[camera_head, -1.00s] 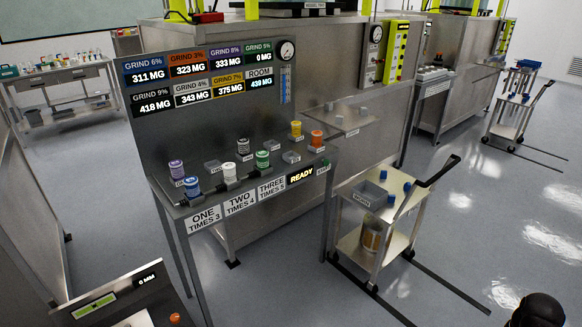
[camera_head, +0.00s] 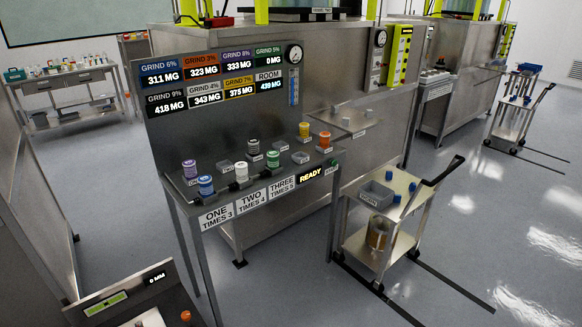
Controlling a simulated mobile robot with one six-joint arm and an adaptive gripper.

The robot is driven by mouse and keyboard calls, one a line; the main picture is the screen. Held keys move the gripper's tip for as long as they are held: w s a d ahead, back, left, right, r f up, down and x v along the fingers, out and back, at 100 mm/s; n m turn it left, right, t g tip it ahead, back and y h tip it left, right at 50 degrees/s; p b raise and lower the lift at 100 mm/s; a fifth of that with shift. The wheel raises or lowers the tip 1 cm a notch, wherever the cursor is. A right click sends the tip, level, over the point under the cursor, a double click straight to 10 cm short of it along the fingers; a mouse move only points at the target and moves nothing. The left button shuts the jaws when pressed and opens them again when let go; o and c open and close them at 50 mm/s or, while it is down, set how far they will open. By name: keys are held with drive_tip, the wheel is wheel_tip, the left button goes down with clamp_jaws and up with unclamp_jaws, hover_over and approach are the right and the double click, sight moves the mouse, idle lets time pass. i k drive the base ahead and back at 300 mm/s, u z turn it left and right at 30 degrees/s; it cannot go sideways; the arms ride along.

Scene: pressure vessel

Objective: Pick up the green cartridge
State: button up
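The green cartridge (camera_head: 273,158) is a small upright cylinder with a green band. It stands on the steel bench (camera_head: 222,197) below the readout panel, towards the back of the row. A white cartridge (camera_head: 241,173) is in front of it to the left, and a blue cartridge (camera_head: 205,185) and a purple cartridge (camera_head: 189,169) stand further left. A yellow cartridge (camera_head: 304,130) and an orange cartridge (camera_head: 325,140) are to its right. My gripper is not in view.
A cart (camera_head: 403,181) with a grey bin (camera_head: 376,195) and blue blocks stands right of the bench. A large steel vessel housing (camera_head: 340,85) rises behind. A console (camera_head: 120,300) is at the lower left. Open floor (camera_head: 490,220) lies to the right.

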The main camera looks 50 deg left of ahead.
sight(273, 155)
drive_tip(key=u, duration=0.2)
drive_tip(key=i, duration=1.55)
drive_tip(key=u, duration=0.4)
drive_tip(key=i, duration=0.75)
drive_tip(key=u, duration=0.65)
drive_tip(key=i, duration=0.6)
drive_tip(key=u, duration=0.95)
drive_tip(key=i, duration=0.75)
drive_tip(key=u, duration=0.45)
